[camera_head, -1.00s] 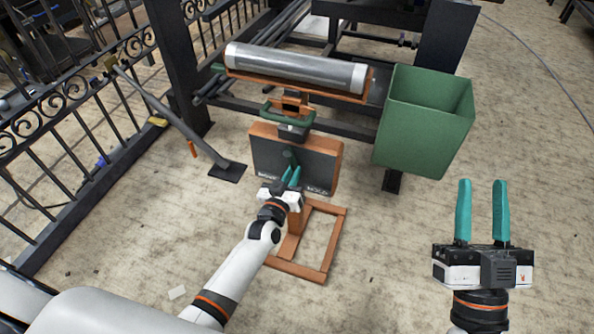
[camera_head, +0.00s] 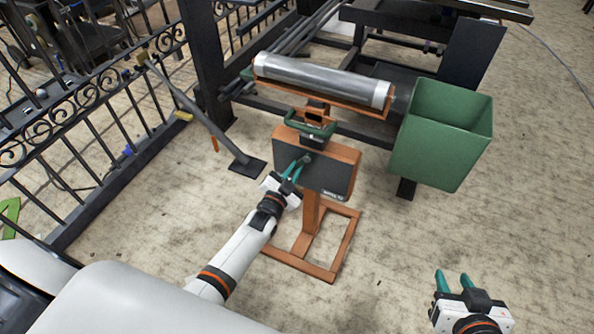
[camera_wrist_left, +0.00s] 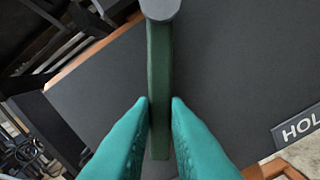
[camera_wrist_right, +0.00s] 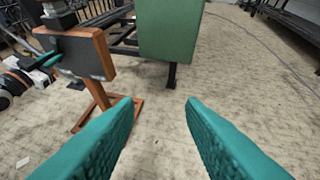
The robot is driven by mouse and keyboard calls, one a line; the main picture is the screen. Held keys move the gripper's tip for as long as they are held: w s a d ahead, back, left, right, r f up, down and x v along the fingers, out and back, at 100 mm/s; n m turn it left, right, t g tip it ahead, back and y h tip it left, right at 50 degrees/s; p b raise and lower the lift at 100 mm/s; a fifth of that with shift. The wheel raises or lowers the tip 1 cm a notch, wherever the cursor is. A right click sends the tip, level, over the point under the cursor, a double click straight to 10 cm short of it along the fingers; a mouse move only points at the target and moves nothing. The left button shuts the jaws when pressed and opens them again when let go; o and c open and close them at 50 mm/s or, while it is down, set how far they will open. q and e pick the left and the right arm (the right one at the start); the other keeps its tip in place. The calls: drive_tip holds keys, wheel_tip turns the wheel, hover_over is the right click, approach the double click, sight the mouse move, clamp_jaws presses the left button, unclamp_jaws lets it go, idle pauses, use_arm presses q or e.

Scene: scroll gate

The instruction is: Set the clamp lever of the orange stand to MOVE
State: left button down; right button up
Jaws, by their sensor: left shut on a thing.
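The orange stand (camera_head: 305,228) has a dark grey panel (camera_head: 334,177) on its front. The green clamp lever (camera_wrist_left: 159,75) hangs from a round grey pivot on this panel. My left gripper (camera_head: 297,164) is shut on the lever; in the left wrist view its teal fingertips (camera_wrist_left: 160,105) lie on either side of the bar. In the head view, the lever slants down and left from its pivot. The HOLD label (camera_wrist_left: 300,127) shows to the right of the lever; the MOVE label is hidden. My right gripper (camera_head: 453,276) is open and empty, low on the right, away from the stand.
A metal roller (camera_head: 322,80) lies in an orange cradle above the stand. A green bin (camera_head: 440,135) stands to the right. A black scroll railing (camera_head: 95,130) and a slanted post (camera_head: 205,122) are on the left. The floor between stand and right gripper is clear.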

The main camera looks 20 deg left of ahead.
use_arm(q)
drive_tip(key=shift+a+r+m, duration=0.1)
drive_tip(key=shift+a+m, duration=0.15)
drive_tip(key=shift+m, duration=0.15)
use_arm(e)
drive_tip(key=shift+s+d+f+g, duration=0.25)
drive_tip(key=shift+s+f+g, duration=0.25)
drive_tip(key=shift+s+f, duration=0.1)
use_arm(q)
drive_tip(key=c, duration=1.4)
unclamp_jaws()
use_arm(e)
drive_tip(key=shift+r, duration=0.1)
